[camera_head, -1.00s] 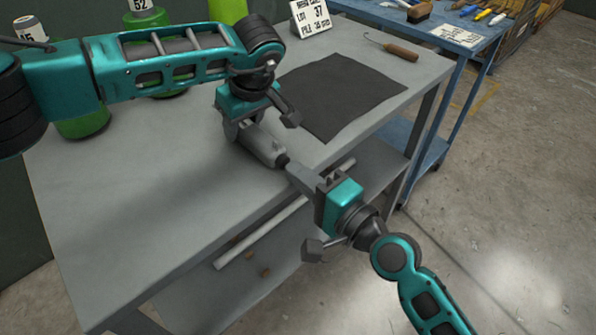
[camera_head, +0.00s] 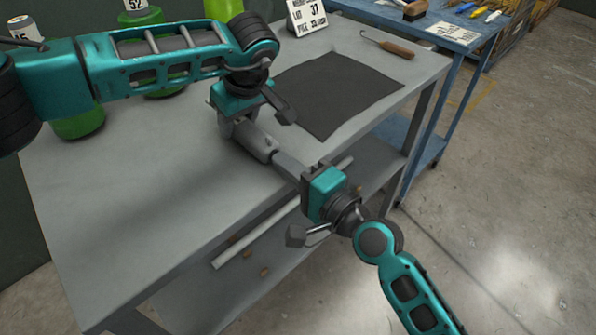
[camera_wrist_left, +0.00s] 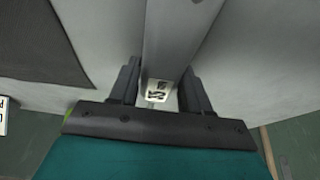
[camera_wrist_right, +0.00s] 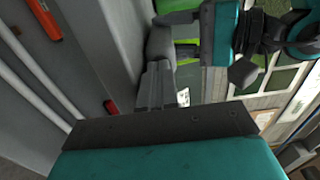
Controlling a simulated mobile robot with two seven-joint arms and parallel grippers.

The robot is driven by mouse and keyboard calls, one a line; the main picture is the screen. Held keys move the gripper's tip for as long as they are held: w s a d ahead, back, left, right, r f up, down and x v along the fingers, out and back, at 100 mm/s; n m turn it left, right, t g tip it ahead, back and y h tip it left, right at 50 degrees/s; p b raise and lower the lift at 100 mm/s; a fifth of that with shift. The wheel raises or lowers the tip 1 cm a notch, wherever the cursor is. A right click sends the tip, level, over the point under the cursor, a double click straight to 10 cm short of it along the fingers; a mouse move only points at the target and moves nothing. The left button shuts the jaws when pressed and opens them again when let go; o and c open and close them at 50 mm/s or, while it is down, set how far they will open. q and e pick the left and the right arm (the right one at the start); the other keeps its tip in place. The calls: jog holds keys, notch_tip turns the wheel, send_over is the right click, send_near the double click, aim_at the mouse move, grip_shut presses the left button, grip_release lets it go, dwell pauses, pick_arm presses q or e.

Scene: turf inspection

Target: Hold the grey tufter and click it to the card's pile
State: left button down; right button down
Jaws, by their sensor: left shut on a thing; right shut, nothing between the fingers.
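The grey tufter (camera_head: 252,141) is held over the bench by my left gripper (camera_head: 238,127), which is shut around it. In the left wrist view its grey body (camera_wrist_left: 178,35) runs between the fingers, with a small white counter window (camera_wrist_left: 157,91) whose digits are hard to read. My right gripper (camera_head: 281,160) is shut and empty, its fingertips at the tufter's near end, seemingly against it. The right wrist view shows these fingers (camera_wrist_right: 156,85) at the tufter's rounded end (camera_wrist_right: 160,42). The white card (camera_head: 306,16) stands at the back, reading LOT 37 and a PILE number, perhaps 33.
A dark turf square (camera_head: 340,92) and a wooden-handled hook (camera_head: 390,46) lie on the grey bench (camera_head: 130,215). Green containers (camera_head: 78,118) stand at the left. A blue table (camera_head: 440,30) with tools is behind right. The front bench top is clear.

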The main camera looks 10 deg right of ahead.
pick_arm(q)
jog(key=shift+s+f, duration=0.15)
pick_arm(e)
jog(key=v, duration=1.4)
pick_arm(q)
jog(key=shift+c, duration=2.2)
grip_release()
jog(key=shift+d, duration=0.1)
jog(key=v, duration=1.2)
